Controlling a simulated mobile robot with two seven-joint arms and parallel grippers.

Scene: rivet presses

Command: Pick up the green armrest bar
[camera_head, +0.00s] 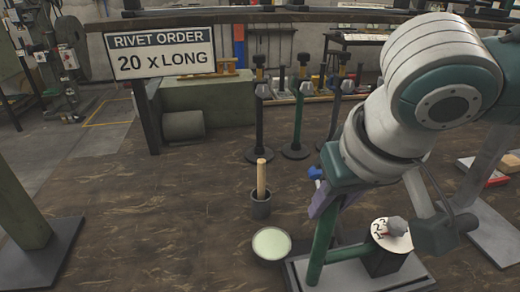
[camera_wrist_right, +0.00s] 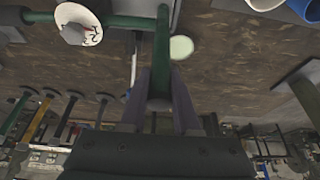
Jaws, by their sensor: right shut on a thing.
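A green bar (camera_head: 322,240), which fits the green armrest bar, rises from a grey base plate (camera_head: 298,272) at the lower right of the head view. My right gripper (camera_head: 322,205) has its purple fingers closed around the upper part of this bar. In the right wrist view the bar (camera_wrist_right: 161,60) runs between the two fingers (camera_wrist_right: 160,105), and a horizontal green piece (camera_wrist_right: 130,20) branches off it. Part of the bar's top is hidden by my right wrist. My left gripper is not in view.
A white numbered dial (camera_head: 390,236) stands just right of the bar. A pale round dish (camera_head: 271,244) and a grey cup (camera_head: 261,207) with a wooden handle (camera_head: 261,178) stand left. Several upright levers (camera_head: 298,120) stand behind. The rivet order sign (camera_head: 160,55) is back left.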

